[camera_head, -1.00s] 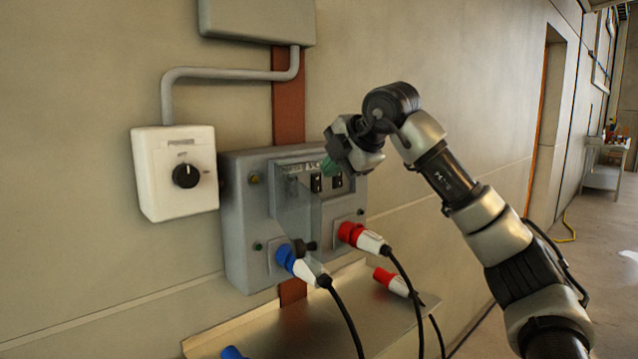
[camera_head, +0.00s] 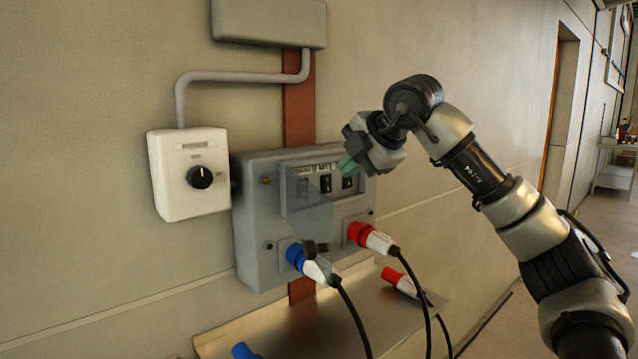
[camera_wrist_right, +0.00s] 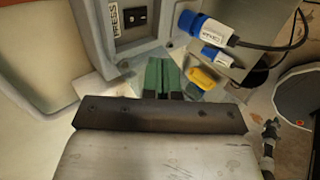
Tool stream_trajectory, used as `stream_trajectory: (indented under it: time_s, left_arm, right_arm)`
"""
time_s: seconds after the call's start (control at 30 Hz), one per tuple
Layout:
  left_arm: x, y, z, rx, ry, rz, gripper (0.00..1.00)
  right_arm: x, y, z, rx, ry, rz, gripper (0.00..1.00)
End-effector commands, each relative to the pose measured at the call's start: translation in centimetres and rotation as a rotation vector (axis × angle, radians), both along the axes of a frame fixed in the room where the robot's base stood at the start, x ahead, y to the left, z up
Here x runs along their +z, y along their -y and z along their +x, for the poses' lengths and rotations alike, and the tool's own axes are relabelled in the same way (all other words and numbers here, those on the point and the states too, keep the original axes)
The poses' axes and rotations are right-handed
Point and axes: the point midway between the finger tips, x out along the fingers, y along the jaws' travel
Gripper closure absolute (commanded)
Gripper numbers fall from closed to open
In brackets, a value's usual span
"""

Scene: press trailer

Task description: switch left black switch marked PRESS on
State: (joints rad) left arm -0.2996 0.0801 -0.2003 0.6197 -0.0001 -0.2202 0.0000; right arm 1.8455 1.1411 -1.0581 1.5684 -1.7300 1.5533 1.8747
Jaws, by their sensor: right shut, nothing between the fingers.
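The grey switch box (camera_head: 260,225) is on the wall in the head view. Under its hood are two black switches, the left one (camera_head: 325,184) and the right one (camera_head: 347,183). A clear flap (camera_head: 312,222) hangs in front of its left part. In the right wrist view a black switch (camera_wrist_right: 139,15) sits beside a PRESS label (camera_wrist_right: 125,31). My right gripper (camera_head: 347,163) is shut and empty. Its green fingertips (camera_wrist_right: 163,75) are near the hood, apart from the switches as far as I can tell. My left gripper is not in view.
A white box (camera_head: 188,178) with a black rotary knob is left of the switch box. A blue plug (camera_head: 297,258) and a red plug (camera_head: 360,235) sit below the switches, cables hanging. A metal shelf (camera_head: 310,325) holds loose plugs. The wall to the right is bare.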

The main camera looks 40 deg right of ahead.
Motion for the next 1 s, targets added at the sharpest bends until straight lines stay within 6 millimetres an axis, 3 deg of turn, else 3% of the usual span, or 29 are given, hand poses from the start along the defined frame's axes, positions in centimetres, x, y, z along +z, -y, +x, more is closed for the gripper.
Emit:
stream_trajectory:
  time_s: [0.57,1.0]
  left_arm:
    - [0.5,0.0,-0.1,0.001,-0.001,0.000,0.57]
    - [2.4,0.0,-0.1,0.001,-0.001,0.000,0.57]
  right_arm:
    - [-1.1,-0.1,0.6,-0.001,-0.013,0.004,1.00]
    - [-6.9,-0.7,6.9,-0.001,-0.015,0.004,1.00]
